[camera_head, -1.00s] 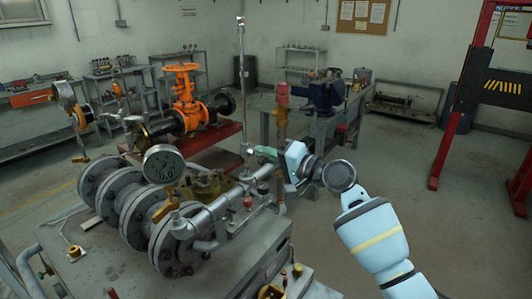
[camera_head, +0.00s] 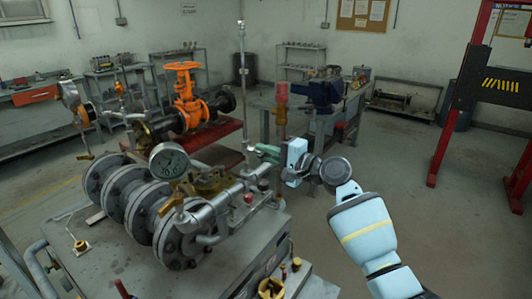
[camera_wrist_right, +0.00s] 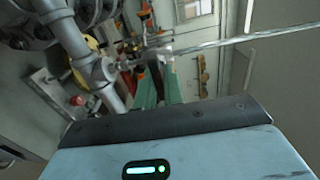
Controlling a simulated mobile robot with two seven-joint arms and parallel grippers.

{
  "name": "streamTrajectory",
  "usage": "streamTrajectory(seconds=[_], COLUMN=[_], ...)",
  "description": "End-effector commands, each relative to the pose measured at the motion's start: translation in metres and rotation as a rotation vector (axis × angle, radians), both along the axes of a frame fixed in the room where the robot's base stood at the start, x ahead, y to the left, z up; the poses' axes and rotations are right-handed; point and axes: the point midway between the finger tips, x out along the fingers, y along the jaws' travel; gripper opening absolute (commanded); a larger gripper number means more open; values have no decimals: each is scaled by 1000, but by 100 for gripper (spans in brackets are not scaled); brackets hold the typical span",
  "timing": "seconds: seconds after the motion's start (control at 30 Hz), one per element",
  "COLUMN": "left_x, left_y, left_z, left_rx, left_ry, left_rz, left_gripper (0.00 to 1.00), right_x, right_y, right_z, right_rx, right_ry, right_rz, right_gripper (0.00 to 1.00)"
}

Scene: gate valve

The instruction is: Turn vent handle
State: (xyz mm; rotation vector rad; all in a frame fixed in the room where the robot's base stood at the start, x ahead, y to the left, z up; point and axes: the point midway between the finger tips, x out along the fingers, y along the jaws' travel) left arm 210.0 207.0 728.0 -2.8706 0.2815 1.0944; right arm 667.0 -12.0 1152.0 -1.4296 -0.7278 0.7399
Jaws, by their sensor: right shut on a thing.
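A thin upright metal pipe (camera_head: 242,85) rises from the grey pipework in the head view. The vent handle is at its foot, mostly hidden by my fingertips. My right gripper (camera_head: 262,150), with green fingers and a light-blue body, reaches it from the right and is shut on it. In the right wrist view the two green fingers (camera_wrist_right: 160,86) point away from the camera to a small pale part beside the pipe (camera_wrist_right: 240,42). The exact grip on the handle is too small to make out. My left gripper is not in view.
A round gauge (camera_head: 168,161) stands over several grey flanges left of my gripper. A red-topped post (camera_head: 281,100) stands close behind it. An orange valve (camera_head: 187,92) is at the back left. Open floor (camera_head: 400,150) lies to the right.

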Motion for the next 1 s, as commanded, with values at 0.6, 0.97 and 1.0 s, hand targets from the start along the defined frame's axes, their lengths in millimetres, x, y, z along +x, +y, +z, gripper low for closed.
streamTrajectory(seconds=[0.6,0.97,1.0], left_x=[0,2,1], left_y=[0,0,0], left_z=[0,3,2], left_rx=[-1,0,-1], left_ry=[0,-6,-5], left_rz=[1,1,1], left_gripper=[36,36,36], right_x=[0,-17,-21], right_y=[0,-25,-30], right_z=[0,0,-1], right_rx=[1,0,1], right_ry=[1,-2,-1], right_rz=[0,-1,-2], right_gripper=[32,32,32])
